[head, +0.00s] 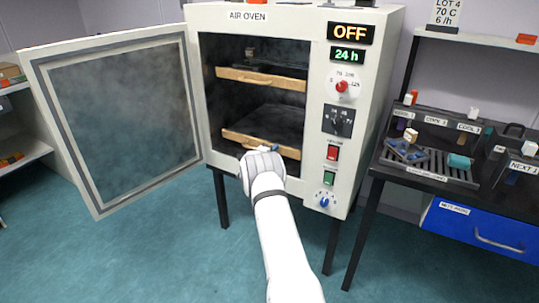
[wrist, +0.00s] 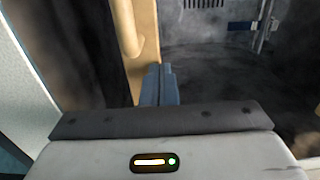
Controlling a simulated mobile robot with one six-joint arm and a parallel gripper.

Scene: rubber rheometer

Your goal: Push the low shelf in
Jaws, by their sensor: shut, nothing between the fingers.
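The oven (head: 350,170) stands with its door (head: 120,115) swung wide open to the left. The low shelf (head: 236,138) has a light wooden front bar and a dark surface, and sits in the lower part of the chamber. My gripper (head: 268,157) is shut and empty at the front of this shelf, covering part of its bar.
The upper shelf (head: 258,80) is above, with its own wooden bar. The oven display (head: 350,33) reads OFF. A black bench (head: 400,170) with racks and small blocks stands at the right, over a blue drawer (head: 480,228). The floor in front of the oven is clear.

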